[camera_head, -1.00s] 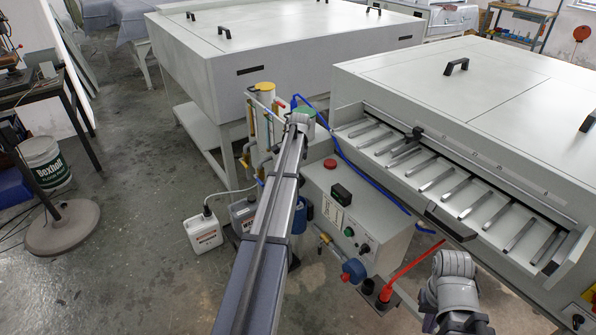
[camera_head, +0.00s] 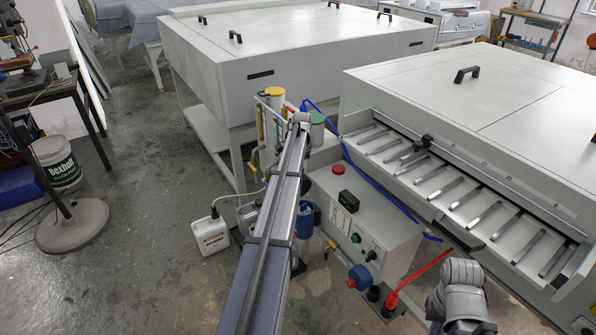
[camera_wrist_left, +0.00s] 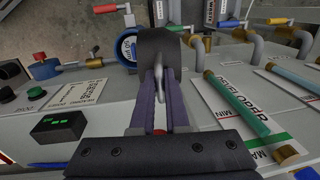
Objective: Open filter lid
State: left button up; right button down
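In the left wrist view, a dark grey block-like part (camera_wrist_left: 168,45) lies just past my left gripper (camera_wrist_left: 160,82). A small metal pin or handle (camera_wrist_left: 158,88) shows between the two fingers. I cannot tell whether the fingers press on it. A blue round part (camera_wrist_left: 127,46) with lettering sits just left of the dark part. I cannot make out which part is the filter lid. In the head view a blue cylinder (camera_head: 306,220) shows beside my left arm, which hides its gripper. My right arm's wrist shows at the lower right; its gripper is out of frame.
A grey control box (camera_head: 375,235) with a red button (camera_head: 338,170) stands right of my left arm. A white canister (camera_head: 210,236) stands on the floor. The processor (camera_head: 500,95) is at right.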

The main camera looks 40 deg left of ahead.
pick_arm(q)
jog(key=o, duration=0.4)
jog(key=shift+o, duration=0.2)
jog(key=shift+r, duration=0.1)
notch_tip(320, 180, up, 8)
jog(key=p, duration=0.7)
jog(key=shift+s+d+f+p, duration=0.2)
jog(key=shift+d+p, duration=0.2)
jog(key=shift+d, duration=0.05)
